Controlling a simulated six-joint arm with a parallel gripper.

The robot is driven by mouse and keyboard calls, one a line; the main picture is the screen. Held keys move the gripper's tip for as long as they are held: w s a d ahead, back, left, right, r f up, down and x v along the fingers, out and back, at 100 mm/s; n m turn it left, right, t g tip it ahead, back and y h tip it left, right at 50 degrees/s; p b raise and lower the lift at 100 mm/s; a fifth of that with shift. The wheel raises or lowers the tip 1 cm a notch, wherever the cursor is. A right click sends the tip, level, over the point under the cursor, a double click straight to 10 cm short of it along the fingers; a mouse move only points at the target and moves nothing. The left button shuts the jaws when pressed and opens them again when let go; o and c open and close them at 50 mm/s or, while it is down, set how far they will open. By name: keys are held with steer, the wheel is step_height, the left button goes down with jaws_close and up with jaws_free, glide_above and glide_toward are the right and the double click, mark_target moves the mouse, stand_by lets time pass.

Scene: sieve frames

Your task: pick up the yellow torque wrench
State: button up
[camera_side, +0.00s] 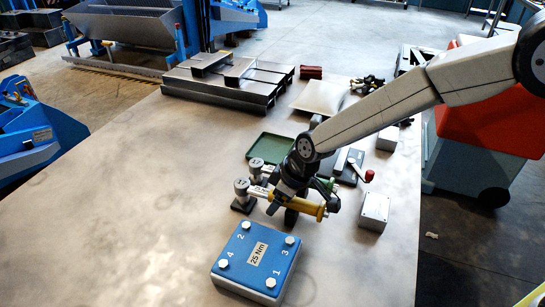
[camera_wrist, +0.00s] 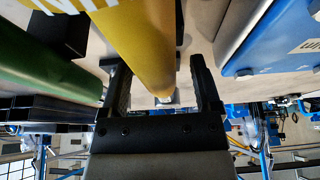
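The yellow torque wrench (camera_side: 309,207) lies raised above the table in the side view, its head end toward a small stand (camera_side: 242,196). In the wrist view its yellow handle (camera_wrist: 140,35) runs between the two fingers of my gripper (camera_wrist: 157,65). The fingers are apart, with a visible gap on each side of the handle. In the side view my gripper (camera_side: 283,203) is down at the wrench and partly hides it. A green wrench (camera_wrist: 40,65) lies alongside, to the left in the wrist view.
A blue block (camera_side: 233,257) marked "25 Nm" with several bolts stands in front of the wrench. A grey box (camera_side: 374,211) is to the right, and a green tray (camera_side: 270,148) is behind. Dark steel plates (camera_side: 215,88) lie farther back. The table's left side is clear.

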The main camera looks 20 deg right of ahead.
jaws_close()
stand_by(1.2)
steer(key=shift+w+r, duration=0.1)
